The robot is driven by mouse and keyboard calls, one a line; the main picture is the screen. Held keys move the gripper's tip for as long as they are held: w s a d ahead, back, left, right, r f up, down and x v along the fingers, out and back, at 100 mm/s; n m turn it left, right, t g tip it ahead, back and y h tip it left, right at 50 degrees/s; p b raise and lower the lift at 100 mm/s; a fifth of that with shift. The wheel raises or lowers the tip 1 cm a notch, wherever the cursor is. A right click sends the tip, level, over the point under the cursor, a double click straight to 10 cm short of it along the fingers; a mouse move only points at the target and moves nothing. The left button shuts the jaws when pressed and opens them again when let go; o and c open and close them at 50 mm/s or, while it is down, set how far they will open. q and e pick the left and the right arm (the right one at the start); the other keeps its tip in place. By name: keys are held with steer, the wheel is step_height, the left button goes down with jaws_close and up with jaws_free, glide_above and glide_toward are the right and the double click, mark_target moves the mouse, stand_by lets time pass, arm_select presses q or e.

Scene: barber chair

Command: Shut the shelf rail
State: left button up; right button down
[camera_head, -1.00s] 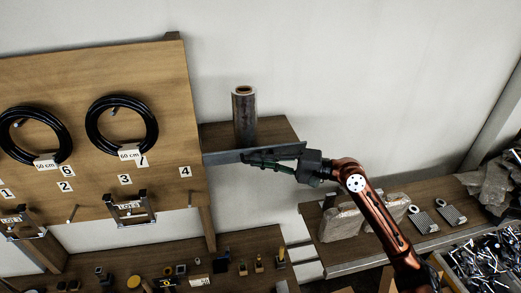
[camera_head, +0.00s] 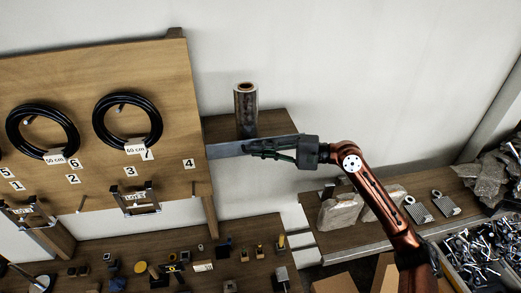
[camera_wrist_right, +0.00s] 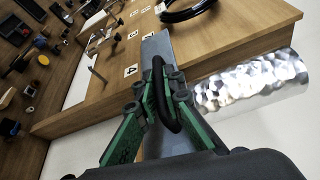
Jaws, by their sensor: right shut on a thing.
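The shelf rail (camera_head: 226,149) is a flat grey metal strip along the front edge of the small wooden shelf (camera_head: 272,123). In the right wrist view the rail (camera_wrist_right: 156,47) runs away from me, beyond the fingers. My right gripper (camera_head: 262,149) is at the rail's front, towards its right end. In the wrist view its green fingers (camera_wrist_right: 158,95) are closed around a black elongated loop, which looks like the rail's handle (camera_wrist_right: 157,80). The fingers hide part of the rail. I cannot tell whether the rail sits flush with the shelf. My left gripper is not in view.
A shiny metal cylinder (camera_head: 246,112) stands on the shelf behind the rail; it is close by in the wrist view (camera_wrist_right: 250,82). A wooden board (camera_head: 100,75) with black coils stands left. A cluttered table (camera_head: 150,245) lies below, and stones (camera_head: 343,211) lie right.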

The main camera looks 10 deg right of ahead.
steer(key=c, duration=2)
jaws_free()
steer(key=shift+c, duration=0.2)
steer(key=v, duration=1.2)
